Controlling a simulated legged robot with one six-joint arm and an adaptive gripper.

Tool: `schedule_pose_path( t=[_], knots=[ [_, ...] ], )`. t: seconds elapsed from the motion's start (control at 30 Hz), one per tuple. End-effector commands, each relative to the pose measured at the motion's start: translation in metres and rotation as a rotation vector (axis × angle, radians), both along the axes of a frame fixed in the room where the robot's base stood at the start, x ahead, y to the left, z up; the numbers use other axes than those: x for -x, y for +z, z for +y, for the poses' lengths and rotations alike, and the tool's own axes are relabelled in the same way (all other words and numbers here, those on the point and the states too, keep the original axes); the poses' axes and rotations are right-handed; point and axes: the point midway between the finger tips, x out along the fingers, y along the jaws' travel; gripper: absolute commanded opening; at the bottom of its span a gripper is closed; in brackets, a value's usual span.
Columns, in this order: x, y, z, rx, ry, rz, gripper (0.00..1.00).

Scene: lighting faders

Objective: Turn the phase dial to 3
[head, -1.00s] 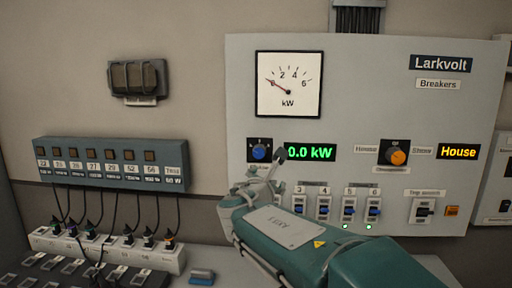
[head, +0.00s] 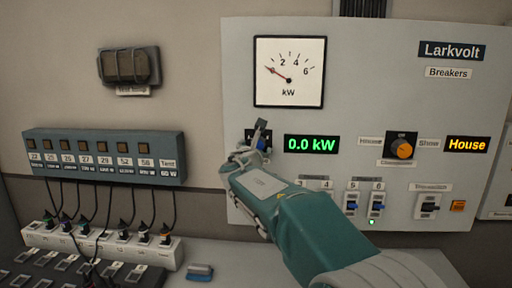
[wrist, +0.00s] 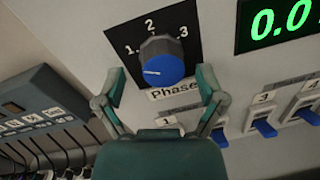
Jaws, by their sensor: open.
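The phase dial (wrist: 162,62) is a blue-faced knob on a black plate marked 1, 2 and 3, above a "Phase" label. Its white mark lies on the left part of the face, toward the 1 side. My gripper (wrist: 160,84) is open, with one finger on each side of the dial's lower part in the wrist view. I cannot tell whether the fingers touch the dial. In the head view my gripper (head: 254,143) covers much of the dial (head: 266,143).
A green 0.0 kW display (head: 311,144) is right of the dial. Breaker switches (wrist: 264,128) sit below it. An orange knob (head: 402,149) and a "House" display (head: 467,145) are further right. A socket strip (head: 100,245) with several plugs stands at lower left.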

Motion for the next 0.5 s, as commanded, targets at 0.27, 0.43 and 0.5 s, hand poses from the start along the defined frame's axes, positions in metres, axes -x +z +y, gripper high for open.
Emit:
schedule_pose_path(
  t=[0.27,0.43,0.5],
  knots=[
    [-0.0107,0.0003,-0.0015,0.000,0.001,0.000,0.89],
    [-0.0105,0.0002,-0.0015,-0.001,0.001,0.000,0.80],
    [-0.0104,0.0002,-0.0015,-0.001,0.001,0.000,0.49]
  ],
)
